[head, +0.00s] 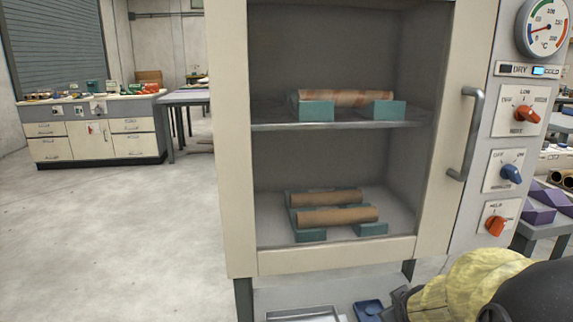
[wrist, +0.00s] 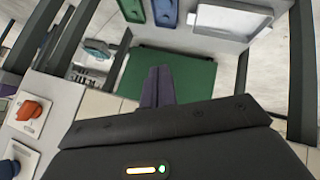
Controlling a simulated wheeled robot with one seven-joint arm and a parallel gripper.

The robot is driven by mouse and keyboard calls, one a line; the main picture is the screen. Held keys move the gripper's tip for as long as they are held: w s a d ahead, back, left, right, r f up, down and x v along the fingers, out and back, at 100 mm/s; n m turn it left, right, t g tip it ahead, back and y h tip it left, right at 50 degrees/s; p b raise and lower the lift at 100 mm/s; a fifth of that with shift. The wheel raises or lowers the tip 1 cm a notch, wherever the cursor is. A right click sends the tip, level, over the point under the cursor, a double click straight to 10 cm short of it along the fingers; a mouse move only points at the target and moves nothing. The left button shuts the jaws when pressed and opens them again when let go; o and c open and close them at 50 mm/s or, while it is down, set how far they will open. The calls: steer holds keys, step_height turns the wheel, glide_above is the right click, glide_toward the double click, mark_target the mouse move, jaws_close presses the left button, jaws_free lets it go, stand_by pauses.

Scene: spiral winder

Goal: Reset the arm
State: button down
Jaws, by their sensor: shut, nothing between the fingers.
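My arm, in a yellow cover with a dark wrist, enters the head view at the lower right, in front of the lower part of a cream cabinet (head: 234,150). Only part of my gripper (head: 396,303) shows there, low by the cabinet's legs. In the wrist view my gripper (wrist: 157,72) has its two dark fingers together and holds nothing. The fingers point toward a green panel (wrist: 190,75); I cannot tell how far away it is.
The cabinet holds brown tubes (head: 340,215) on teal cradles. A door handle (head: 470,135) sticks out, left of orange and blue knobs (head: 512,173). Below are a pale tray (head: 303,314) and a blue tray (head: 369,310). Floor (head: 130,230) on the left is clear.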

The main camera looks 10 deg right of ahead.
steer(key=s+a+f+m+g+y+p, duration=0.1)
steer(key=s+a+f+g+y, duration=0.15)
steer(key=a, duration=0.65)
steer(key=s+a+f+m+g+y+p, duration=0.1)
steer(key=s+a+f+g+p, duration=0.15)
steer(key=a, duration=0.65)
steer(key=w+p+v, duration=0.2)
steer(key=p+v, duration=1)
steer(key=w+r+p+v, duration=0.1)
steer(key=w+p+v, duration=0.2)
steer(key=p+v, duration=0.9)
steer(key=w+r+p+v, duration=0.1)
steer(key=w+p+v, duration=0.2)
steer(key=p+v, duration=0.9)
steer(key=shift+d+r+p, duration=0.25)
steer(key=shift+r+p, duration=0.15)
steer(key=shift+r, duration=0.3)
steer(key=shift+w+a, duration=0.1)
steer(key=c, duration=2)
jaws_free()
steer(key=o, duration=0.6)
steer(key=shift+s, duration=0.2)
